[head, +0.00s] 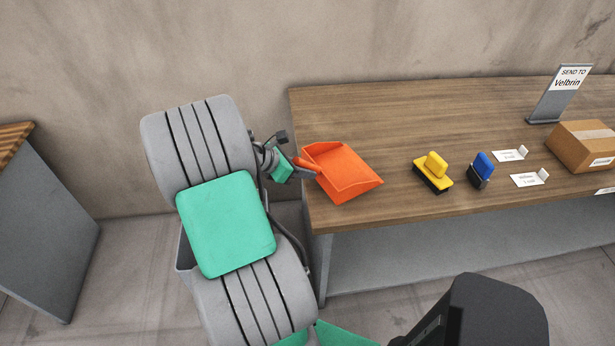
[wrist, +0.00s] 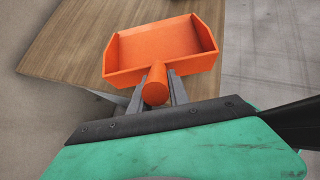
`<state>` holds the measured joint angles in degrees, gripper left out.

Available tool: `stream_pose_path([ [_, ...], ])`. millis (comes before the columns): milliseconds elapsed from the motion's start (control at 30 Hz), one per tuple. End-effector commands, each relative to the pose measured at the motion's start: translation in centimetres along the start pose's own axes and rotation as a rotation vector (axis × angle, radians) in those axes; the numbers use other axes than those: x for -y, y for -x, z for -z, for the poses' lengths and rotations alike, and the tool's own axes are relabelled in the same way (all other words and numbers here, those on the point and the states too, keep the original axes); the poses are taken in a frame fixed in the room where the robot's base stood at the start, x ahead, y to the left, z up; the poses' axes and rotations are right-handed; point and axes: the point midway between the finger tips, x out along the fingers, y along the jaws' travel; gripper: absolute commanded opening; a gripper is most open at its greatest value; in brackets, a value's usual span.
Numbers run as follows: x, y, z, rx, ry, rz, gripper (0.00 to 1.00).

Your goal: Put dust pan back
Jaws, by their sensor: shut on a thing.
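The orange dust pan (head: 342,171) is at the left end of the wooden table in the head view. It also shows in the wrist view (wrist: 162,45), with its open pan pointing away from my gripper. My gripper (head: 302,168) is shut on the dust pan's handle. In the wrist view the two grey fingers of my gripper (wrist: 157,88) sit on either side of the round orange handle. The pan is over or on the tabletop; I cannot tell whether its underside touches the wood.
The wooden table (head: 400,113) also holds a yellow brush (head: 434,172), a blue brush (head: 481,169), white cards (head: 529,179), a cardboard box (head: 586,146) and a sign (head: 562,92). Tabletop behind the brushes is clear. A grey cabinet (head: 45,225) stands at left.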

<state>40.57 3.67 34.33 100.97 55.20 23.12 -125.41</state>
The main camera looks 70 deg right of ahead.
Motion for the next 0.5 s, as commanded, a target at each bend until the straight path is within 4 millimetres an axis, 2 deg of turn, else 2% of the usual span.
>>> stream_pose_path([
  [167, -0.9, -1.9, 0.5, 0.001, 0.000, 0.000, 0.00],
  [300, -0.9, -3.4, 2.2, 0.001, 0.004, 0.002, 0.00],
  [500, -1.0, -3.9, 2.8, 0.001, -0.001, -0.002, 0.00],
])
